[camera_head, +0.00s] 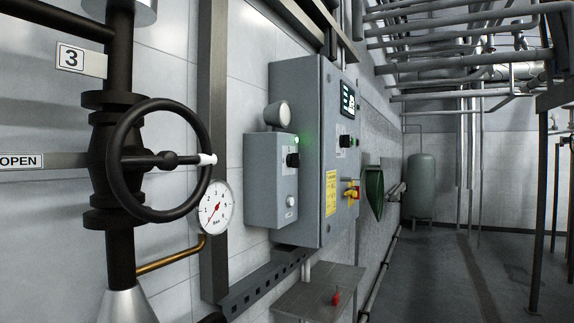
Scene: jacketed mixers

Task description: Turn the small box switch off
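The small grey box (262,188) is fixed to the wall, left of and against a larger grey cabinet (304,90). On its right-hand face is a black rotary switch (292,160), seen nearly edge-on, so I cannot tell its position. A green light (296,140) glows just above the switch. A pale round button (290,201) sits lower on the same face. A round grey fitting (277,115) stands on top of the box. My gripper is not in view.
A black handwheel (116,160) and a pressure gauge (216,207) stand out at left. The large cabinet carries a black knob (345,141) and a red-yellow switch (352,192). A small shelf (312,292) holds a red object (336,297). Floor (450,275) is clear at right.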

